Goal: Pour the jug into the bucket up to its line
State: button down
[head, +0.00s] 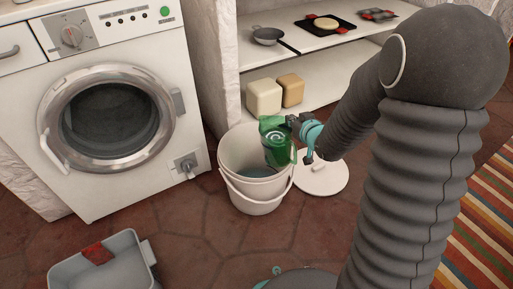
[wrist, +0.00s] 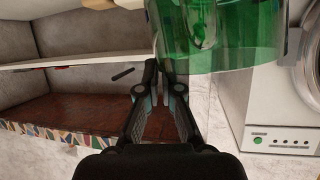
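The green see-through jug (head: 277,150) is at the mouth of the white bucket (head: 258,205), on its right side. My gripper (head: 297,122) is at the jug's upper right and appears shut on its handle side. The jug's exact tilt is hard to tell. Bluish liquid (head: 257,172) shows inside the bucket. No fill line can be made out. In the wrist view, the jug (wrist: 225,35) fills the upper right, and my fingers (wrist: 163,70) are close together beside it. The exact grip contact is unclear.
A round white lid (head: 323,180) lies on the tiled floor right of the bucket. A washing machine (head: 60,185) stands at left, a grey bin (head: 80,268) at front left. Shelves (head: 320,42) behind hold a pan and boxes. A striped rug (head: 480,225) lies at right.

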jog(key=w, duration=0.6)
dwell(0.9)
jog(key=shift+w+r, duration=0.1)
jog(key=shift+w, duration=0.05)
jog(key=shift+r+p, duration=0.1)
jog(key=shift+p, duration=0.2)
